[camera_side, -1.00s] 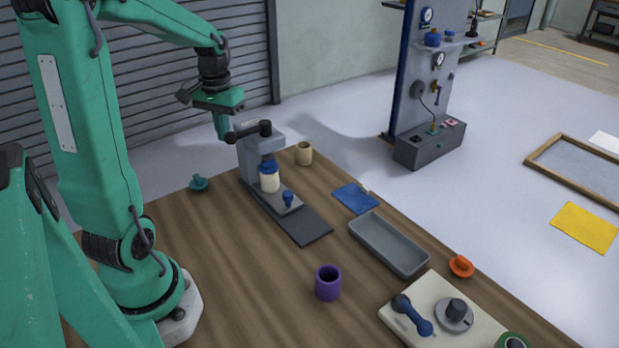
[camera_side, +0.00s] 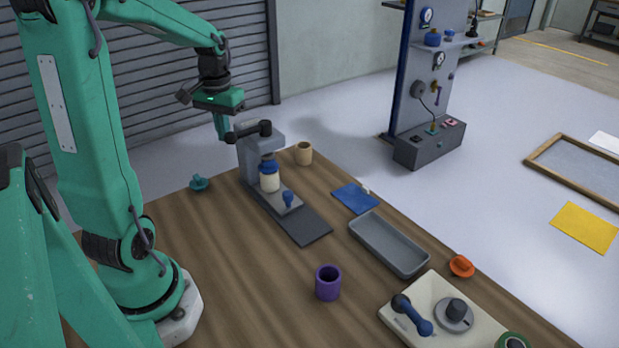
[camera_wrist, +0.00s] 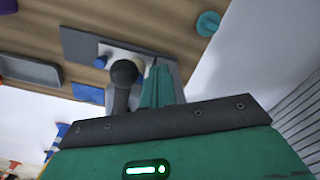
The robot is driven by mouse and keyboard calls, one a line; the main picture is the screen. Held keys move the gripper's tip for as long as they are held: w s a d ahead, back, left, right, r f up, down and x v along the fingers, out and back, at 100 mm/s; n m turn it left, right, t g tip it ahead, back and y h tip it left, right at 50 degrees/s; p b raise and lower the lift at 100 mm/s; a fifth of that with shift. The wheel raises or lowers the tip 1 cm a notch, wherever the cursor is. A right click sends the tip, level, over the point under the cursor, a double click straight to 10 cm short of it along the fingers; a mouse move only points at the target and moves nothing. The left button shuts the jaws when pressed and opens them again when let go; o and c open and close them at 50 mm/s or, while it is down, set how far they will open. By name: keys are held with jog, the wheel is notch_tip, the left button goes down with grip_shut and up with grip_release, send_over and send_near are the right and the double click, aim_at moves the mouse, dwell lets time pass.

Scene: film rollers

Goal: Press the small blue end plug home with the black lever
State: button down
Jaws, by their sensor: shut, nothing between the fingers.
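A grey bench press (camera_side: 251,160) stands at the back of the wooden table. Its black lever (camera_side: 247,131) lies across the top with a round knob at the right end; the knob also shows in the wrist view (camera_wrist: 123,72). A cream roller (camera_side: 269,183) stands upright under the ram with a blue plug (camera_side: 268,166) at its top; how deep it sits I cannot tell. Another small blue piece (camera_side: 288,198) stands on the base plate in front. My gripper (camera_side: 222,132) is shut and empty, beside the lever's left end; its fingers (camera_wrist: 158,82) point down. Contact is unclear.
A teal knobbed piece (camera_side: 198,183) lies left of the press, a tan cup (camera_side: 303,153) to the right. A blue mat (camera_side: 355,197), grey tray (camera_side: 388,246) and purple cup (camera_side: 328,283) are nearer. The table's left middle is clear.

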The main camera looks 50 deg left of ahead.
aim_at(231, 138)
jog(key=shift+d, duration=0.15)
jog(key=shift+s+d, duration=0.2)
jog(key=shift+d, duration=1.1)
jog(key=shift+d, duration=1.4)
jog(key=shift+w+d, duration=0.15)
jog(key=shift+d, duration=0.15)
jog(key=shift+a, duration=0.15)
